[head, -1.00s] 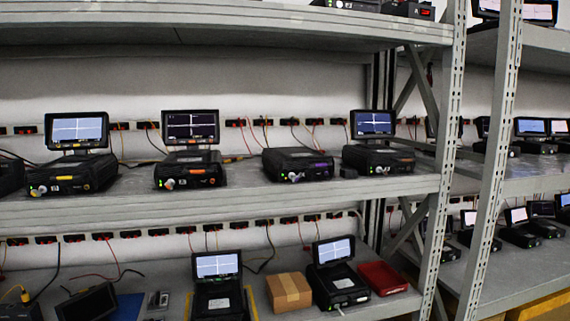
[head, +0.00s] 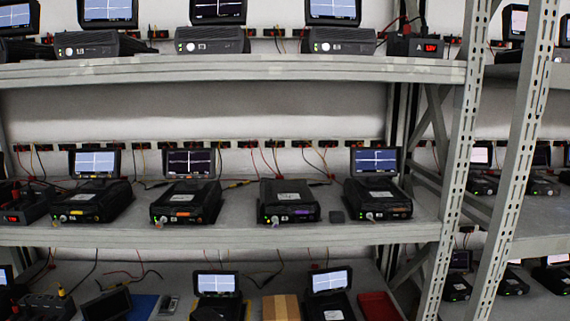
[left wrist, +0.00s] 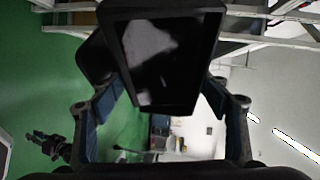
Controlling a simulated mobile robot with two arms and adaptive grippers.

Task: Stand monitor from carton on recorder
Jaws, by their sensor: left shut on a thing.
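My left gripper (left wrist: 165,100) is shut on a black monitor (left wrist: 168,60), which shows large in the left wrist view with a dark, blank screen. Neither my left gripper nor this monitor appears in the head view. On the middle shelf, a black recorder (head: 288,202) with a purple label has no monitor on its top. A brown cardboard carton (head: 282,307) with a tape strip sits on the lower shelf, cut by the bottom edge; I cannot tell whether it is the task's carton. My right gripper is in neither view.
Recorders with lit monitors stand either side, one with an orange label (head: 187,202) and another at the right (head: 377,200). A red tray (head: 379,306) and a dark tilted monitor (head: 107,305) are below. The upper shelf edge (head: 230,68) overhangs.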

